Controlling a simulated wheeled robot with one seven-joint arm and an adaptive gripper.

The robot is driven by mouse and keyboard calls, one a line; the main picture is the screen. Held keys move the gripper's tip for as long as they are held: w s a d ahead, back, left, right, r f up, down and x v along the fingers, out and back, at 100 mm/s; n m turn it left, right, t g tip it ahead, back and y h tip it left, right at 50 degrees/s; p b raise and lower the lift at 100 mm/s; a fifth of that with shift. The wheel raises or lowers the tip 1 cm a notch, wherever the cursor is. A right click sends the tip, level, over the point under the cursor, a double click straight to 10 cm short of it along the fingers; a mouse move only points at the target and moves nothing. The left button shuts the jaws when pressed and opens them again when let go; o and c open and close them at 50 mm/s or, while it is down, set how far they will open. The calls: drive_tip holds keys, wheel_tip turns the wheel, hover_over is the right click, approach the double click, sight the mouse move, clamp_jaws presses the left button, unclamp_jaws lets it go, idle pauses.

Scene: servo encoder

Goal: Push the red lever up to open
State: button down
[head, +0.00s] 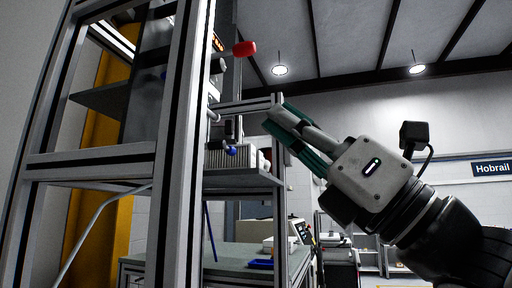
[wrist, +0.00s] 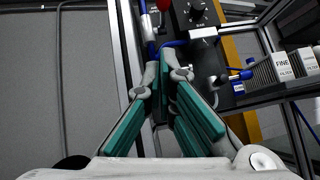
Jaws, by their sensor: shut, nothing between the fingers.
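The red lever knob (head: 245,48) sticks out to the right of the framed machine in the head view, high up near the top. Part of it shows at the top edge of the wrist view (wrist: 163,4). My gripper (head: 273,116) is shut and empty, with green finger pads, in the head view. It is below and to the right of the red knob and apart from it. In the wrist view, my gripper's fingertips (wrist: 164,72) point toward the machine panel below the knob.
A metal frame post (head: 180,130) stands at the left. A shelf (head: 240,180) holds filter boxes (wrist: 285,69) and a blue-handled valve (wrist: 243,75). A black dial (wrist: 197,10) is on the panel right of the red knob. The space right of the frame is open around my arm.

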drive_tip(key=p, duration=0.3)
approach(224, 54)
drive_tip(key=a+f, duration=0.2)
drive_tip(key=shift+w+a+r+p, duration=0.1)
drive_tip(key=shift+w+r+p, duration=0.2)
drive_tip(key=shift+r, duration=0.45)
drive_tip(key=shift+w+a+r+p, duration=0.15)
drive_tip(key=shift+r+p, duration=0.2)
drive_tip(key=shift+r, duration=0.4)
drive_tip(key=shift+w+a+r+p, duration=0.1)
drive_tip(key=shift+w+r+p, duration=0.2)
drive_tip(key=shift+r, duration=0.45)
drive_tip(key=shift+s, duration=0.1)
